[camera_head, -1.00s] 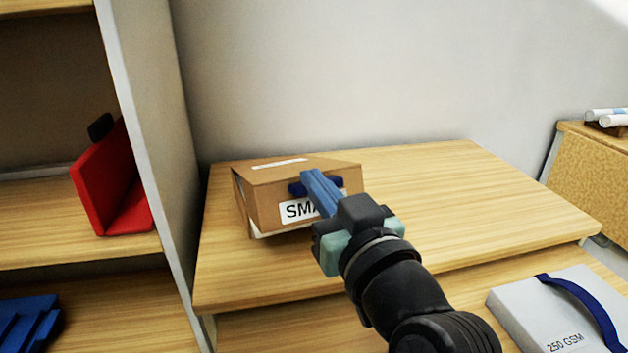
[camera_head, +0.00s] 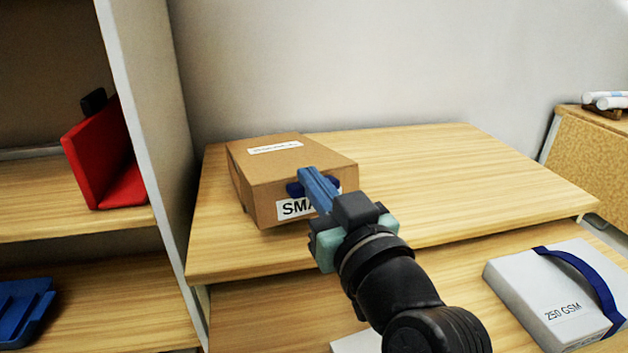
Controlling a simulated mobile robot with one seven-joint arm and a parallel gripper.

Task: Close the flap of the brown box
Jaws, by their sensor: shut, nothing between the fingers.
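The brown box (camera_head: 268,166) stands on the wooden table at its left end, near the shelf. Its top looks flat, with a white label strip. Its front face carries a white label reading "SMA", partly hidden, and a dark blue tab (camera_head: 294,189) behind my fingers. My gripper (camera_head: 314,178) is shut and empty, its blue fingers in front of the box's front face near the upper edge. I cannot tell if they touch the box. The fingers and wrist hide part of the front face.
The wooden table (camera_head: 430,170) is clear right of the box. A shelf upright (camera_head: 150,150) stands close at left, with a red holder (camera_head: 105,165) and blue tray (camera_head: 22,308) on the shelves. A grey pack marked "250 GSM" (camera_head: 545,290) lies on a lower surface at right.

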